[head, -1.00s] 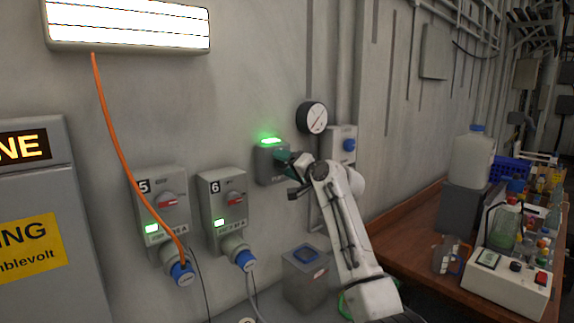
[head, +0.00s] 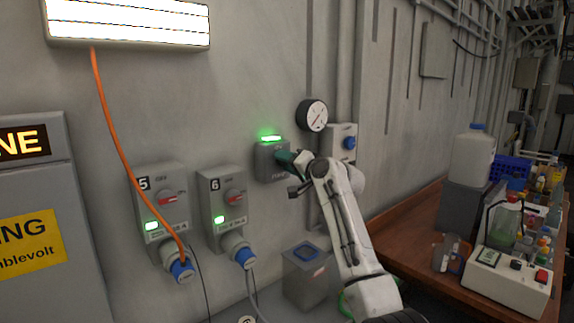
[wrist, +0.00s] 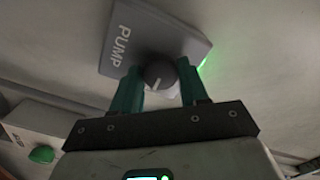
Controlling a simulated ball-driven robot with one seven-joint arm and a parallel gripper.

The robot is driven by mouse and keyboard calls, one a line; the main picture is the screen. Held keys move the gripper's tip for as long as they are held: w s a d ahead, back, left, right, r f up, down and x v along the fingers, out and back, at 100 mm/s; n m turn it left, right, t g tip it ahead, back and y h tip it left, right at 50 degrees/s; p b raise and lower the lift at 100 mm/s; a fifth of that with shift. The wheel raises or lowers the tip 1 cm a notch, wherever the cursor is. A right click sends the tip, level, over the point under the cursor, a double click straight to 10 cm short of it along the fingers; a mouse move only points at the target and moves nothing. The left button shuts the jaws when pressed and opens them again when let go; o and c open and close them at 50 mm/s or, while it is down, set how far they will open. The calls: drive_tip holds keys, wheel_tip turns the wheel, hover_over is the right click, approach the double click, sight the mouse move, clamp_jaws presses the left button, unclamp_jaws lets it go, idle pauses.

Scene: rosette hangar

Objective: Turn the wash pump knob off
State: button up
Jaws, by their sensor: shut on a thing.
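The pump box (head: 266,163) is a grey wall box with a lit green lamp (head: 270,139) on top. In the wrist view the box (wrist: 128,35) carries the word PUMP and a dark round knob (wrist: 159,75) with a pale pointer line. My gripper (wrist: 160,82) has its green fingers on either side of the knob and is shut on it. In the head view my gripper (head: 284,160) is at the front of the box and hides the knob.
Sockets 5 (head: 163,203) and 6 (head: 222,203) hang left of the pump box. A gauge (head: 312,116) and a blue-knobbed box (head: 343,146) are to its right. A grey bin (head: 305,277) stands below. A cluttered wooden bench (head: 417,245) is at right.

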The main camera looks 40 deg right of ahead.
drive_tip(key=n+b, duration=0.1)
drive_tip(key=b, duration=0.1)
drive_tip(key=n+b, duration=0.2)
drive_tip(key=shift+f+n, duration=0.3)
drive_tip(key=shift+f, duration=0.05)
drive_tip(key=n+b, duration=0.4)
drive_tip(key=shift+d, duration=0.1)
drive_tip(key=n+b, duration=0.2)
drive_tip(key=n, duration=0.3)
drive_tip(key=n+b, duration=0.2)
drive_tip(key=n, duration=0.2)
drive_tip(key=shift+r+n, duration=0.2)
drive_tip(key=shift+n, duration=0.2)
drive_tip(key=o, duration=1.1)
drive_tip(key=shift+r, duration=0.1)
drive_tip(key=shift+c, duration=0.2)
drive_tip(key=shift+s, duration=0.1)
drive_tip(key=s+b, duration=0.2)
drive_tip(key=s, duration=0.8)
drive_tip(key=shift+s+d+b, duration=0.2)
drive_tip(key=shift+s+b, duration=0.1)
